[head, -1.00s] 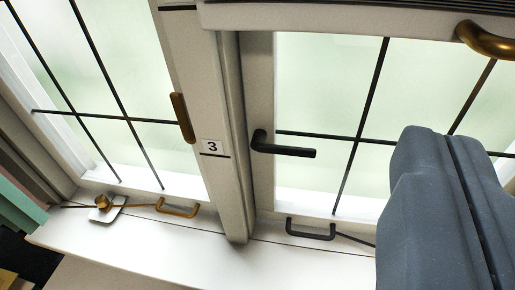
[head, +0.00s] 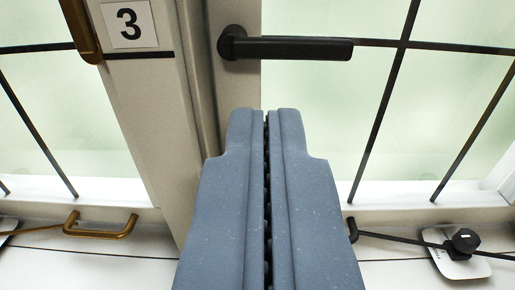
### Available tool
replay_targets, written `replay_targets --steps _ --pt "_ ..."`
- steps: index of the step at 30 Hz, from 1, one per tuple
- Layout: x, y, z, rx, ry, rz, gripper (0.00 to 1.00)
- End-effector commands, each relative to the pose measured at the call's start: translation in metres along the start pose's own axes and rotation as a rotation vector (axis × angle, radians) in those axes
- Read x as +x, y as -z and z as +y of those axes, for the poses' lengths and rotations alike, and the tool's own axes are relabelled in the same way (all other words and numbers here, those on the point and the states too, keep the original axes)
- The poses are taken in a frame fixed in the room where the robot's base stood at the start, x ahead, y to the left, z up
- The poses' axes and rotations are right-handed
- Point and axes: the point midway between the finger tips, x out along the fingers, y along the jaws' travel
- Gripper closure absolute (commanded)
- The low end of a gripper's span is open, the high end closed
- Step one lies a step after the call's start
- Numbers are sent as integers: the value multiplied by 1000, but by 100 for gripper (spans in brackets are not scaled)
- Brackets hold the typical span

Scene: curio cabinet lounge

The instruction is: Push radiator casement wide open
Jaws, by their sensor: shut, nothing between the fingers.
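A window casement (head: 212,80) with frosted panes and dark glazing bars fills the right side of the view and looks closed. Its black lever handle (head: 300,48) lies horizontally across the frame and glass. To the left is a second casement with a brass handle (head: 82,28), partly cut off by the picture edge. No radiator shows, so I cannot tell which casement the name means. My blue-grey gripper (head: 266,112) is shut and empty. Its tips appear just below the black handle, in front of the frame edge, with a visible gap to the handle.
A post with a "3" label (head: 130,24) separates the casements. On the white sill (head: 95,270) lie a brass stay handle (head: 100,230) and a black stay bar (head: 400,240) running to a black knob (head: 465,240) on a pale plate. My gripper hides part of the sill.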

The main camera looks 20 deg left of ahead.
Motion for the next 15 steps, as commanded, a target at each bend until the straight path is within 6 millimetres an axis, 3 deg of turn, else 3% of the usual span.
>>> replay_targets --steps 15 --pt "72 0 2 -1 -2 -1 100"
